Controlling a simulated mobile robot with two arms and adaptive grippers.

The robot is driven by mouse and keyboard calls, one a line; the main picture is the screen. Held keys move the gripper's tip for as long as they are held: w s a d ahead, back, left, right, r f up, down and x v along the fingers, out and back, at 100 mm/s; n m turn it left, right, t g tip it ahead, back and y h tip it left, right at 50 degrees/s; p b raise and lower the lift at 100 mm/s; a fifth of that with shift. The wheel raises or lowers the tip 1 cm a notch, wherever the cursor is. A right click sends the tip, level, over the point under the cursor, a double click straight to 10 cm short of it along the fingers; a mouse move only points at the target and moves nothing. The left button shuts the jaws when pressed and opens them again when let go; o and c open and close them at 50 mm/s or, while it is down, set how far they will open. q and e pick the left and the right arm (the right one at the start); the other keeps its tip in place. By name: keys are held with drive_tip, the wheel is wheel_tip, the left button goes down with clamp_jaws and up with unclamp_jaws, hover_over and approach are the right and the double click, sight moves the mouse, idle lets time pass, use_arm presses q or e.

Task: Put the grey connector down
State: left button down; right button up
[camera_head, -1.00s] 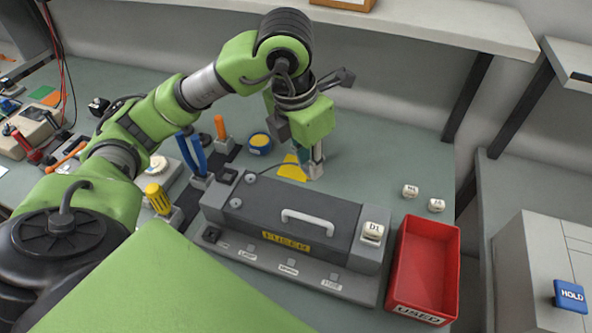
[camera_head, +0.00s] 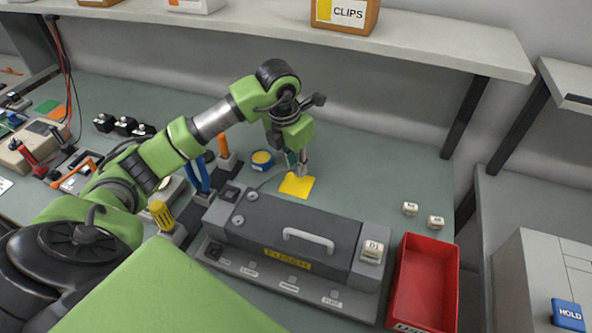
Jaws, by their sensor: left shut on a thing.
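My left gripper (camera_head: 301,161) reaches down behind the dark fuser unit, over the back part of the bench. It is shut on a small light grey piece, the grey connector (camera_head: 302,171), which is mostly covered by the fingers. The connector is at the far edge of a yellow square (camera_head: 297,187) on the bench. I cannot tell whether it touches the surface. My right gripper is not in view.
The fuser unit (camera_head: 270,224) with a pale handle stands in front of the yellow square. A blue-and-yellow roll (camera_head: 262,159) is to the left. A red bin (camera_head: 426,240) and small white blocks (camera_head: 410,208) are at right. A shelf (camera_head: 430,55) runs above.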

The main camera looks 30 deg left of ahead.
sight(296, 173)
use_arm(q)
drive_tip(key=f, duration=0.1)
drive_tip(key=f+p, duration=0.1)
drive_tip(key=f, duration=0.1)
drive_tip(key=shift+w+a, duration=0.2)
drive_tip(key=shift+a, duration=0.05)
drive_tip(key=shift+f, duration=0.55)
drive_tip(key=shift+f, duration=0.1)
drive_tip(key=c, duration=2)
unclamp_jaws()
drive_tip(key=shift+o, duration=0.2)
